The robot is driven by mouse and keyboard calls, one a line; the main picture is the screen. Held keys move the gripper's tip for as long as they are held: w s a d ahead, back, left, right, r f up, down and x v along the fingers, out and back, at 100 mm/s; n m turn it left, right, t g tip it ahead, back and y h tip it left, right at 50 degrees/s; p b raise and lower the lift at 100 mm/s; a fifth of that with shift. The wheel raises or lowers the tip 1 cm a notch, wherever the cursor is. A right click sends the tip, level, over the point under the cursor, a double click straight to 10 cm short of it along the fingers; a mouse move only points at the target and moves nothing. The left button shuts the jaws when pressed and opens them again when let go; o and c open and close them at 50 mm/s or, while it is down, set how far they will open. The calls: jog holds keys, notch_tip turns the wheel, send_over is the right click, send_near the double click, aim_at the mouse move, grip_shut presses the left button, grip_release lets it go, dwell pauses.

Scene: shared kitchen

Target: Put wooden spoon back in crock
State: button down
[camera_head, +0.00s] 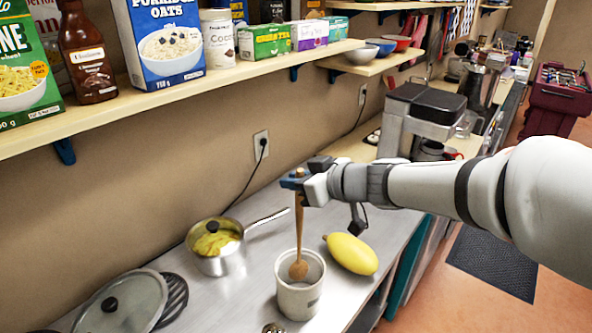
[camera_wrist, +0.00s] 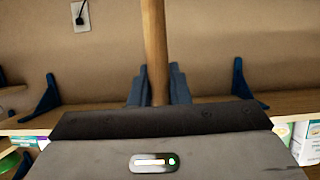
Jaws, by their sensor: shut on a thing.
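The wooden spoon (camera_head: 299,235) hangs upright, bowl end down, from my gripper (camera_head: 293,181). My gripper is shut on the upper end of its handle. The handle (camera_wrist: 154,50) also shows between the fingers of my gripper (camera_wrist: 158,88) in the wrist view. The pale crock (camera_head: 299,299) stands on the counter directly below. The spoon's bowl shows within the outline of the crock's mouth, in front of its inner back wall. I cannot tell whether it touches the bottom.
A steel pot (camera_head: 217,250) with a lid stands left of the crock, its handle pointing right. A yellow squash-like item (camera_head: 351,254) lies close on the right. A loose lid (camera_head: 121,302) lies at the front left. A shelf (camera_head: 230,72) runs above, and a coffee machine (camera_head: 423,115) stands behind.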

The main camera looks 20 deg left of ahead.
notch_tip(320, 180, down, 7)
jog(key=b, duration=0.4)
dwell(0.4)
jog(key=c, duration=1.3)
grip_release()
jog(key=shift+o, duration=0.5)
jog(key=o, duration=1.2)
